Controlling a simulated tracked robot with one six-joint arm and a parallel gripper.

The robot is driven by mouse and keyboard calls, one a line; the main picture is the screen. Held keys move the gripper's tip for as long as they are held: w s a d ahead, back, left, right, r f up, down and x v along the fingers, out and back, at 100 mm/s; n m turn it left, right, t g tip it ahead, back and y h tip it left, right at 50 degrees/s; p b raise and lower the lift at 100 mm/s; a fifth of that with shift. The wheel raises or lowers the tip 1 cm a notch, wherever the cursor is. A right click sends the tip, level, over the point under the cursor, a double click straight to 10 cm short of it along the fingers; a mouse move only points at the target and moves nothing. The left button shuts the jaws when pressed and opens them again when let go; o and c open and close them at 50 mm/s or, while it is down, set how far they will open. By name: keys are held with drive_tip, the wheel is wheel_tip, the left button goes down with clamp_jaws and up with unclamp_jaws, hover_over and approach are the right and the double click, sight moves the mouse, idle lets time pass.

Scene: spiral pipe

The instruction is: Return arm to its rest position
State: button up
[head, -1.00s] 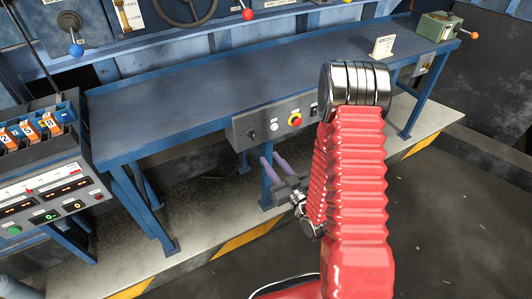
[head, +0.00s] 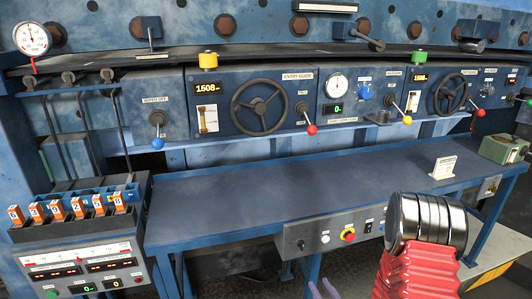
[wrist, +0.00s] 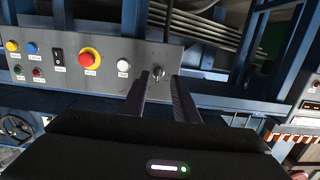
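My red ribbed arm (head: 420,272) with its silver ringed joint (head: 425,222) rises at the lower right of the head view. The tips of my gripper (head: 321,287) just show at the bottom edge, below the bench's button panel. In the wrist view my gripper (wrist: 160,80) has its two dark fingers apart, with nothing between them. The button panel (wrist: 100,84) lies beyond the fingertips, and its small knob (wrist: 158,73) shows between them. The depth gap between fingertips and panel is hard to judge.
The blue bench (head: 290,205) is mostly bare, with a small sign (head: 443,167) and a green box (head: 503,149) at its right. Behind it stand handwheels (head: 260,107) and levers. A console with orange numbered blocks (head: 77,207) stands at the left.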

drive_tip(key=s+d+f+m+g+h, duration=0.1)
drive_tip(key=s+d+f+g+h, duration=0.1)
drive_tip(key=s+d+f+g, duration=0.25)
drive_tip(key=s+d+f+g+h, duration=0.1)
drive_tip(key=s+f+g, duration=0.2)
drive_tip(key=f+g, duration=0.35)
drive_tip(key=s+r+m+g+h, duration=0.25)
drive_tip(key=s+r, duration=0.45)
drive_tip(key=r, duration=0.4)
drive_tip(key=s+a+r+t, duration=0.1)
drive_tip(key=s+a+r, duration=0.1)
drive_tip(key=r, duration=0.6)
drive_tip(key=s+a+r+y, duration=0.1)
drive_tip(key=s+a+r, duration=0.2)
drive_tip(key=r, duration=0.6)
drive_tip(key=s+a+r+t, duration=0.1)
drive_tip(key=s+a+r, duration=0.2)
drive_tip(key=r, duration=0.6)
drive_tip(key=shift+a+n+t, duration=0.2)
drive_tip(key=shift+n+t, duration=0.15)
drive_tip(key=shift+n, duration=0.1)
drive_tip(key=shift+y, duration=0.25)
drive_tip(key=shift+c, duration=0.2)
